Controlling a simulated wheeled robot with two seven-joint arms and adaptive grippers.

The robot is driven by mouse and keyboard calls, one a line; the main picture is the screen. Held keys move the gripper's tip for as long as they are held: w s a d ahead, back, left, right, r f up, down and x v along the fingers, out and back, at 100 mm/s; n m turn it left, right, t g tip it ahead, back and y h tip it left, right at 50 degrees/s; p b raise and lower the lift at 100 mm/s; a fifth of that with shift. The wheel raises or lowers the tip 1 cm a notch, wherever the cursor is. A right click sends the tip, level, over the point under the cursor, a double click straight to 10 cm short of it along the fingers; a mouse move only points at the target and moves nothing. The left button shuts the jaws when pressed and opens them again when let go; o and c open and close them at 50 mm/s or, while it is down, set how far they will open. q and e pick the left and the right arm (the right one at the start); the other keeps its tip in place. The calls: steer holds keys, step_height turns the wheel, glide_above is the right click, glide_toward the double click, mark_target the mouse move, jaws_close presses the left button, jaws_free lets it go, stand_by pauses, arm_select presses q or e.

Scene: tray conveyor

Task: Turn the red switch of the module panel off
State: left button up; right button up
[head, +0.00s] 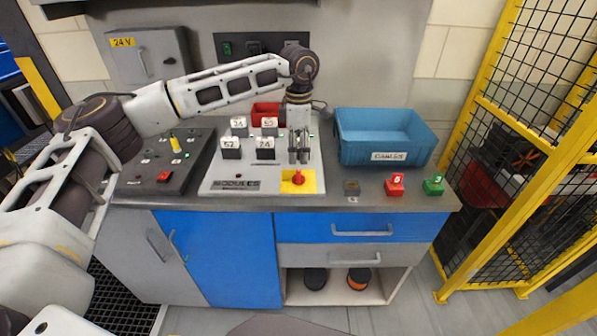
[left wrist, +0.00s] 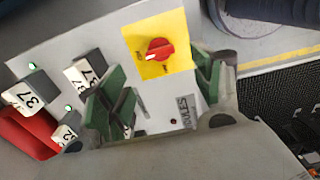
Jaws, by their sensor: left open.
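The module panel (head: 216,176) is a light sloped board on the bench. Its red switch (head: 298,178) is a rotary knob on a yellow plate (head: 312,186) at the panel's front right. In the left wrist view the red switch (left wrist: 160,49) shows a pale mark at its lower-left end; the small lettering around it is too small to read surely. My left gripper (head: 299,160) points down just above and behind the switch. Its green-padded fingers (left wrist: 160,72) are open and empty, with the switch beyond the gap, apparently not touched. My right gripper is not in view.
Several numbered modules (head: 265,152) stand on the panel left of the gripper. A blue crate (head: 385,158) stands right. A dark control box (head: 148,181) is left. Red (head: 395,185) and green (head: 434,186) blocks sit by the front edge.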

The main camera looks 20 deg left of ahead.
mark_target(298, 174)
arm_select(q)
step_height(298, 174, down, 7)
steer(key=shift+r, duration=0.15)
steer(key=shift+f, duration=0.85)
steer(key=c, duration=1)
